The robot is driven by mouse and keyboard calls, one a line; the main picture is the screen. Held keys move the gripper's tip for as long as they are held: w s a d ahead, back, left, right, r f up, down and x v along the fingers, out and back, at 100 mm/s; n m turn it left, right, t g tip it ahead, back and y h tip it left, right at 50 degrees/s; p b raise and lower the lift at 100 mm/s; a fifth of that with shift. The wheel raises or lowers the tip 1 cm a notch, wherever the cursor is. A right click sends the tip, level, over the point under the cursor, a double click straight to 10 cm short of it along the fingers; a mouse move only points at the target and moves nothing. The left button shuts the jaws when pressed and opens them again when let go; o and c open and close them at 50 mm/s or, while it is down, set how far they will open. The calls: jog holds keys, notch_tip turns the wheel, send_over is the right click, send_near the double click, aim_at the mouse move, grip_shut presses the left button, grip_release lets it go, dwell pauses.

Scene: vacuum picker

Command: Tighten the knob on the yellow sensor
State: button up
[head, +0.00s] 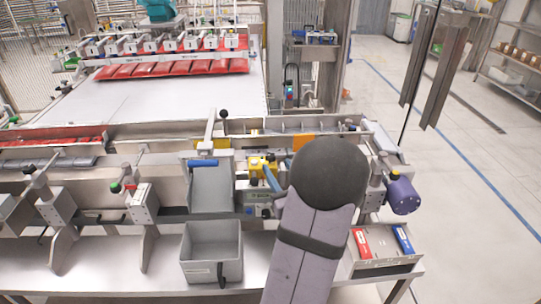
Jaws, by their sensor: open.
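The yellow sensor (258,163) is a small yellow block on the conveyor's side rail, near the middle of the head view, just left of my arm. Its knob is too small to make out clearly. A thin blue-grey part (271,179) slants down beside it, between the sensor and my arm; I cannot tell what it belongs to. My arm rises from the bottom, and its dark round joint covers the area just right of the sensor. My gripper is hidden behind the arm.
A grey bin (211,252) stands on the front ledge, below a grey chute with a blue handle (202,163). A purple motor (403,196) and a tray with red and blue boxes (385,264) are at right. Posts with knobs line the rail at left. Red packs (172,68) lie behind.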

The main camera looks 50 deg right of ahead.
aim_at(273, 160)
jog(key=shift+p+x, duration=0.8)
jog(key=shift+x, duration=2.55)
jog(key=c, duration=1.1)
